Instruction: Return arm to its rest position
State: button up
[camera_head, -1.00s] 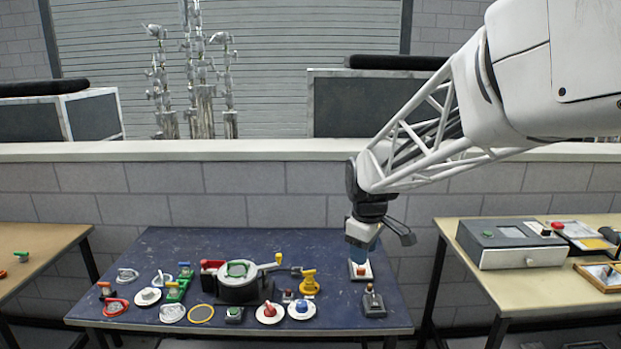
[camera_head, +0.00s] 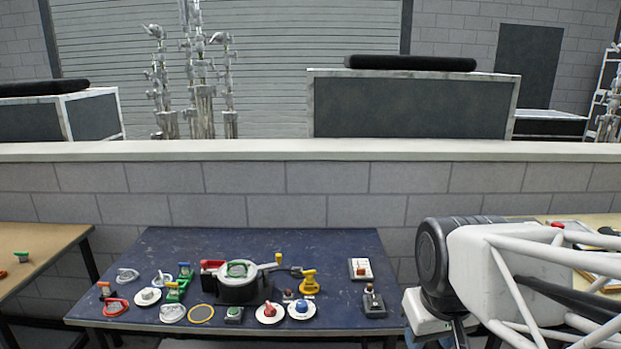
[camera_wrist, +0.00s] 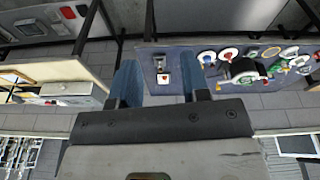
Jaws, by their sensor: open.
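My gripper (camera_wrist: 160,85) shows in the wrist view with its two blue fingers apart and nothing between them that it holds. In the head view the fingers are mostly hidden at the bottom edge, below my wrist and arm at the lower right. The blue table (camera_head: 340,245) stands to the left of my arm, clear of it. A white plate with an orange-red switch (camera_head: 361,268) lies at the table's right side, with a grey joystick box (camera_head: 374,301) in front of it. The wrist view shows the table (camera_wrist: 190,62) from above and tilted.
A wooden table (camera_head: 40,250) stands at the left. Another table (camera_head: 600,220) at the right is partly hidden behind my arm. A low block wall (camera_head: 290,195) runs behind.

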jog(key=shift+m, duration=0.8)
jog(key=s, duration=0.1)
jog(key=s+f, duration=0.1)
jog(key=s, duration=0.2)
jog(key=shift+s+d+f, duration=0.15)
jog(key=shift+s+d, duration=0.05)
jog(key=shift+d, duration=0.1)
